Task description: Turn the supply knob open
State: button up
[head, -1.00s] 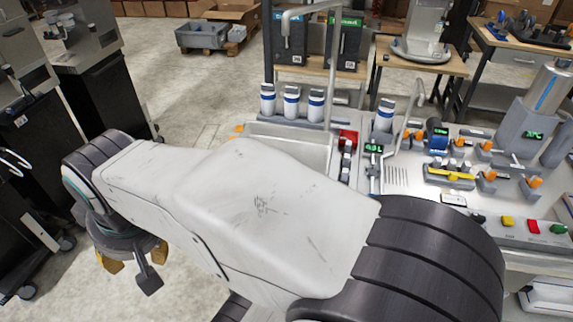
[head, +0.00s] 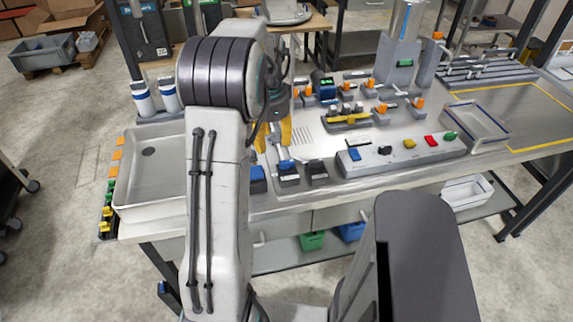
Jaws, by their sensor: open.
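Several small orange-topped knobs (head: 382,109) stand on grey fittings on the bench top. I cannot tell which of them, if any, is the supply knob. A small dark knob (head: 385,150) also sits on the grey button panel (head: 420,155) at the bench's front. My gripper (head: 273,136) hangs over the bench just right of the sink, its yellow fingers pointing down and apart, with nothing seen between them. My own arm covers part of the gripper and the bench behind it.
A steel sink (head: 130,185) lies left of my arm, with white bottles (head: 143,98) behind it. Small dark blocks (head: 317,173) stand close to my gripper. A yellow bar fixture (head: 345,121) and an empty tray (head: 476,122) are further right.

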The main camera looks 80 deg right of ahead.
aim_at(287, 163)
jog(key=shift+m, duration=0.9)
jog(key=s+f, duration=0.1)
jog(key=s, duration=0.1)
jog(key=s+d+f, duration=0.1)
jog(key=s, duration=0.1)
jog(key=shift+f, duration=0.2)
notch_tip(287, 163, down, 5)
jog(key=shift+r, duration=0.1)
jog(key=shift+f, duration=0.95)
jog(key=shift+c, duration=0.3)
grip_shut()
